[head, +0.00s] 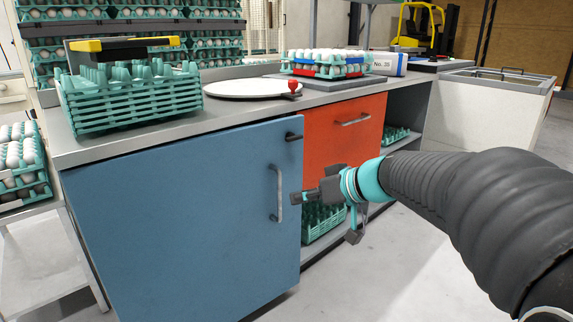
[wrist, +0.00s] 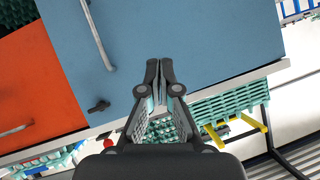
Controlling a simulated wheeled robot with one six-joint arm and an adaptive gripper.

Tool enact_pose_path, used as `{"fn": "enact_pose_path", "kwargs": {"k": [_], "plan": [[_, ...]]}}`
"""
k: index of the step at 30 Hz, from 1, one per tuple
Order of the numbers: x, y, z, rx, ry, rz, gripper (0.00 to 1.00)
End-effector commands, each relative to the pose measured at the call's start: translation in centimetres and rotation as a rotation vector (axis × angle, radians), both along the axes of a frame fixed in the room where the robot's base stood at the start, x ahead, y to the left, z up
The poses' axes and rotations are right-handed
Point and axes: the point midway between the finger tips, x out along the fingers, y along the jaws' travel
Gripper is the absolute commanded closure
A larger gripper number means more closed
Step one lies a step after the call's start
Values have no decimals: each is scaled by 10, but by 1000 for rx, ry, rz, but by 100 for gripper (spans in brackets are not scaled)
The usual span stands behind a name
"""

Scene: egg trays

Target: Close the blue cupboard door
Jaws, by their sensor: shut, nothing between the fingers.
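The blue cupboard door (head: 180,225) fills the front left of the counter in the head view. Its top edge runs along under the counter edge, and its right edge meets the orange front; it looks flush or nearly so, and I cannot tell if a small gap is left. Its grey handle (head: 279,192) is near the right edge, below a black catch (head: 293,137). My gripper (head: 297,198) is shut and empty, just right of the handle. In the wrist view the closed fingertips (wrist: 159,68) lie over the blue door (wrist: 210,30); I cannot tell if they touch.
The orange front (head: 340,130) is right of the blue door, with open shelves and a green crate (head: 322,222) below. The counter (head: 235,115) above holds egg trays and a white round plate (head: 245,88). Floor in front is clear.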

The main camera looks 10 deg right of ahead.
Motion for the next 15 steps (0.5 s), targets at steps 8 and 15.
{"fn": "enact_pose_path", "kwargs": {"k": [8, 15], "plan": [[125, -79, -14, 87, -414, -91, 100], [167, -127, -15, 69, -597, -180, 100]]}}
